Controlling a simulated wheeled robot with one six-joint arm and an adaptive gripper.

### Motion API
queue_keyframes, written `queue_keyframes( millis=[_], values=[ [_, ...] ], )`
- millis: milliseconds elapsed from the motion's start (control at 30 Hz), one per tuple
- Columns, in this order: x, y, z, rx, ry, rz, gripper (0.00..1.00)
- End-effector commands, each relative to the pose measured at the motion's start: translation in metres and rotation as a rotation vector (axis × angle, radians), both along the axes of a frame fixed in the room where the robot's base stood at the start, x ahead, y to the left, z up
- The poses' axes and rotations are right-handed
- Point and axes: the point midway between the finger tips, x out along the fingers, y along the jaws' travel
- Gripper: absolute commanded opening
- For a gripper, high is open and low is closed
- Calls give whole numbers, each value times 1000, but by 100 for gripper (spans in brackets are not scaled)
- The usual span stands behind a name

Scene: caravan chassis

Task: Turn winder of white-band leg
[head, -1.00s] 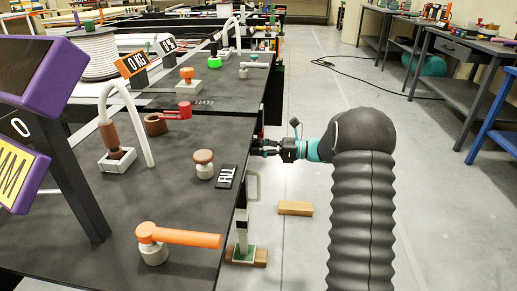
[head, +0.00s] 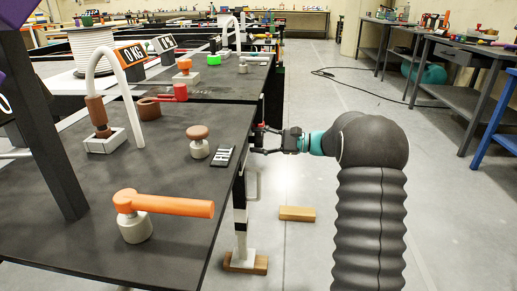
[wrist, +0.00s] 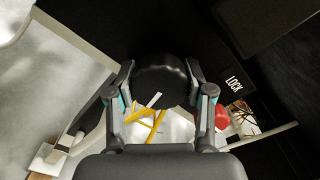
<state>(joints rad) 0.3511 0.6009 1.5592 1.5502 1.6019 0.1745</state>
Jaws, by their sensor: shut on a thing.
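A round black winder knob (wrist: 160,80) sits between the two fingers of my gripper (wrist: 160,92) in the wrist view. The fingers are shut on its sides. In the head view my gripper (head: 262,140) reaches left to the right edge of the black chassis deck (head: 185,235). The knob is hard to make out there. A leg with dark and white bands (head: 240,215) stands below the near right corner of the deck. Its pale foot (head: 243,258) is over a wooden block (head: 262,266). I cannot tell from these views whether the held knob belongs to this leg.
A LOCK label (wrist: 234,84) and a red part (wrist: 221,118) lie right of the knob. An orange lever (head: 175,206), a brown-topped knob (head: 198,134) and a FILL label (head: 222,156) are on the deck. Another wooden block (head: 297,214) lies on the floor.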

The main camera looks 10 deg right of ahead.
Motion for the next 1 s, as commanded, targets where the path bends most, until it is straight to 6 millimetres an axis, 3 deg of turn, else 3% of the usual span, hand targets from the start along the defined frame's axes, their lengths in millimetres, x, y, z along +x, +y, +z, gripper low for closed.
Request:
queue_keyframes(
  millis=[400, 1000],
  values=[
    [0, 1, -1, -70, -217, -1, 17],
    [1, 1, 1, -84, -261, -1, 17]
  ],
)
